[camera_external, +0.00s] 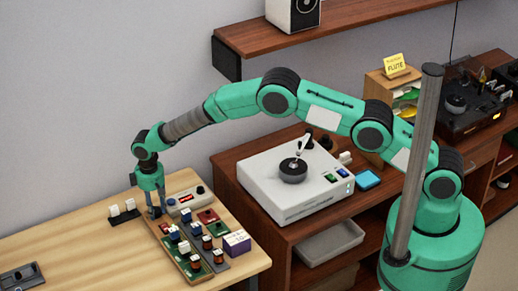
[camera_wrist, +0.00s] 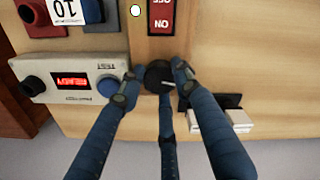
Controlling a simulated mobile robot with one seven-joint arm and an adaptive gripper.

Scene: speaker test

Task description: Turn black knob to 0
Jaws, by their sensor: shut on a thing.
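The black knob (camera_wrist: 157,71) shows in the wrist view, with a light pointer mark. It sits on a light wooden board (camera_wrist: 146,48), just below a red on/off label. My gripper (camera_wrist: 156,82) has blue-grey fingers around the knob, one at its left, one at its right and one below; it is shut on it. No scale or 0 can be made out around the knob. In the external view my gripper (camera_external: 155,209) points down at the left end of the board (camera_external: 163,233), and the knob is hidden there.
A white box (camera_wrist: 75,82) with a red display, a blue button and another dark knob lies close left of the fingers. A black piece with white switches (camera_wrist: 222,120) lies close right. Several coloured modules (camera_external: 190,247) fill the board. The wooden table (camera_external: 60,245) is mostly clear at left.

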